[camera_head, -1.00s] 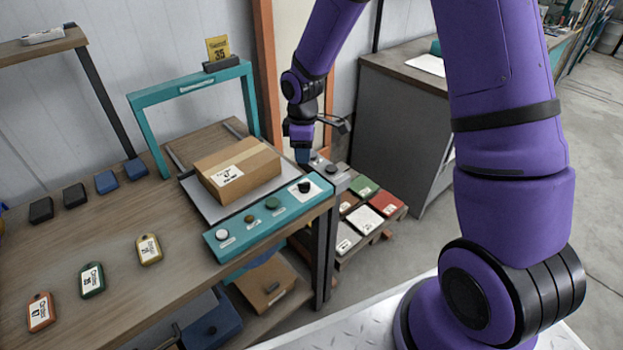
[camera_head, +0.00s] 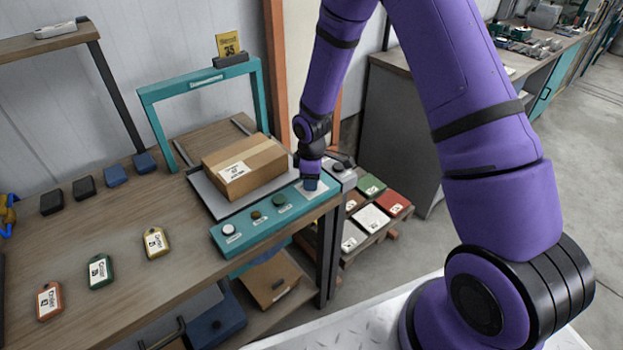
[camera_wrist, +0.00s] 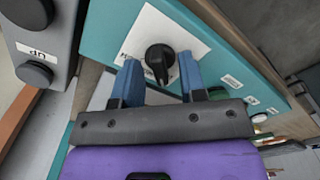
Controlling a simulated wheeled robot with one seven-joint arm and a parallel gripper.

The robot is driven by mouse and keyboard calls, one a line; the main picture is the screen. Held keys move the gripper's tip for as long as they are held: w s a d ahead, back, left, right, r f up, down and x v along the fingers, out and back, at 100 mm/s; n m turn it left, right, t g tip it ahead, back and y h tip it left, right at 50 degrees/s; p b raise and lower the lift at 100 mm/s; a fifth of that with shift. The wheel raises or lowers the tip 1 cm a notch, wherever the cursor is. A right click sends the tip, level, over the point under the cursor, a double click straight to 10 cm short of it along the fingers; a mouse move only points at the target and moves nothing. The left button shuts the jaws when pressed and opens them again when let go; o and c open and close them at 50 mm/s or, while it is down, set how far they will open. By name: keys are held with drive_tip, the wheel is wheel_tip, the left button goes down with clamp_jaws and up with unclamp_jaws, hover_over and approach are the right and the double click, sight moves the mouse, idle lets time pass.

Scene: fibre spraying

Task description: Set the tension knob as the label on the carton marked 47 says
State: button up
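The black tension knob (camera_wrist: 160,58) sits on a white dial plate on the teal control panel (camera_head: 245,247). In the wrist view my gripper (camera_wrist: 160,76) is open, its blue fingers on either side of the knob with gaps visible. Whether the fingertips reach down past the knob's top I cannot tell. In the head view my gripper (camera_head: 310,184) points down over the panel's right end and hides the knob. A brown carton (camera_head: 262,177) with a white label (camera_head: 235,171) lies on the grey tray behind the panel. The label's print is too small to read.
White, brown and green buttons (camera_head: 278,200) line the panel left of the knob. A grey box with round black knobs (camera_wrist: 36,72) stands beside the panel's end. Orange, green and yellow tags (camera_head: 156,242) lie on the bench. A teal frame (camera_head: 262,95) rises behind the carton.

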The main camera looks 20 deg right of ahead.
drive_tip(key=shift+c, duration=0.4)
clamp_jaws()
drive_tip(key=shift+m, duration=0.3)
drive_tip(key=m, duration=0.3)
drive_tip(key=shift+m, duration=2.5)
drive_tip(key=shift+o, duration=0.4)
unclamp_jaws()
